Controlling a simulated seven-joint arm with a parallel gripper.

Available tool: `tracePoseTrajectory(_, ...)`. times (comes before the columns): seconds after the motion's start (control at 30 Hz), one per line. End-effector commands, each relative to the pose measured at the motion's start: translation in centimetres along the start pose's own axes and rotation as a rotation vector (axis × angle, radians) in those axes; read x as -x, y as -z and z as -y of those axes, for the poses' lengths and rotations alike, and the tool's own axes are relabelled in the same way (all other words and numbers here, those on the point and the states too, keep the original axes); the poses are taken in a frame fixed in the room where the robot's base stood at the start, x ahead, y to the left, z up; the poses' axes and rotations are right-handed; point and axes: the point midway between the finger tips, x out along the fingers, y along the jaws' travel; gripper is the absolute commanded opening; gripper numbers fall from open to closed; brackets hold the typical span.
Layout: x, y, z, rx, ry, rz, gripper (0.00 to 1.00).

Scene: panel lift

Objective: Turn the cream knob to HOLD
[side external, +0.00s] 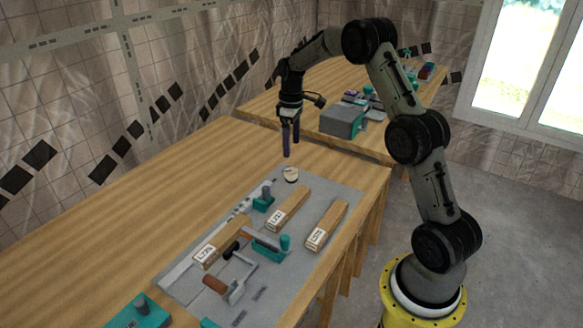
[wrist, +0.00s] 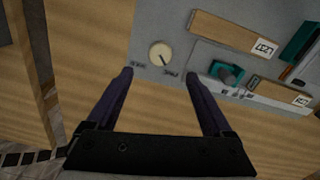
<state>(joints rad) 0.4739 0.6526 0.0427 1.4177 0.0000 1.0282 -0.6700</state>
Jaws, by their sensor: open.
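The cream knob (side external: 291,174) is a small round dial near the far end of the grey panel (side external: 340,186). In the wrist view the knob (wrist: 160,54) shows a dark pointer line aimed to the lower right. Small dark labels sit at its lower left and lower right, too small to read. My gripper (side external: 291,150) hangs above the table just beyond the knob, pointing down. In the wrist view its two dark fingers (wrist: 162,76) are spread wide with nothing between them. The knob lies ahead of the fingertips, apart from them.
Wooden blocks with white labels (side external: 288,208) lie on the panel, with a teal fixture (side external: 263,198) close to the knob. A grey box (side external: 342,121) stands on the table behind. Bare wood left of the panel is clear.

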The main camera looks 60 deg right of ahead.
Motion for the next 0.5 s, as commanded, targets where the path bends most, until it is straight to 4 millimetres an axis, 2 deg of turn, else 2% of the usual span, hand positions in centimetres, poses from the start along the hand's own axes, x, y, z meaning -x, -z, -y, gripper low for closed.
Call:
tracePoseTrajectory(0.03,-1.2,-0.1,0.1,0.000,0.004,0.005,0.85)
tracePoseTrajectory(0.2,-4.6,-0.1,0.1,0.001,0.004,0.005,0.85)
tracePoseTrajectory(0.5,-8.6,0.0,0.1,0.001,0.002,0.002,0.85)
